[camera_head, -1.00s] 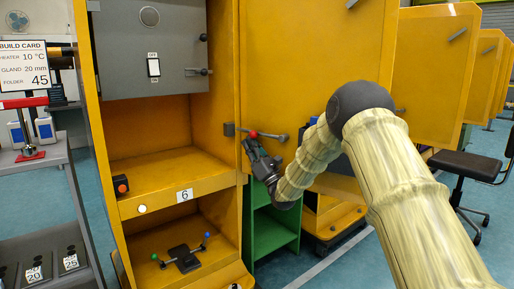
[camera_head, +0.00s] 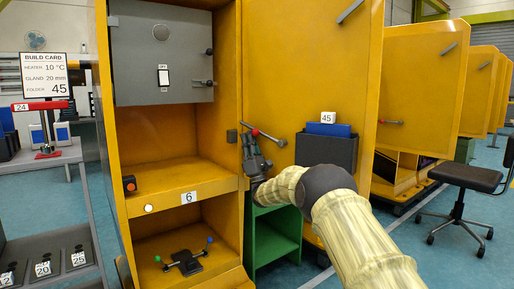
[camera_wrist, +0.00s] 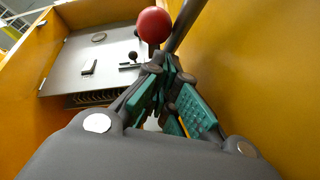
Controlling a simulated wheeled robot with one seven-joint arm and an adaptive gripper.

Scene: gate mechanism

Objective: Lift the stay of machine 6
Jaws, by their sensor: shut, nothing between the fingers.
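Machine 6 is the yellow cabinet (camera_head: 160,175) with the number 6 plate (camera_head: 189,197). A dark bar with a red ball (camera_head: 255,132), apparently the stay, shows at its right side, sloping down to the right in front of the yellow door panel (camera_head: 300,70). The red ball (camera_wrist: 153,24) and the dark rod (camera_wrist: 184,22) also show in the wrist view. My gripper (camera_head: 248,139) is shut and empty, pointing up just below and left of the ball. Its fingertips (camera_wrist: 165,62) look close to the ball and rod; contact cannot be told.
A grey control box (camera_head: 160,55) with small levers fills the cabinet's upper part. A green shelf (camera_head: 275,235) stands below my gripper. A dark bin numbered 45 (camera_head: 328,152) hangs on the panel. A black stool (camera_head: 463,185) stands right on open floor.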

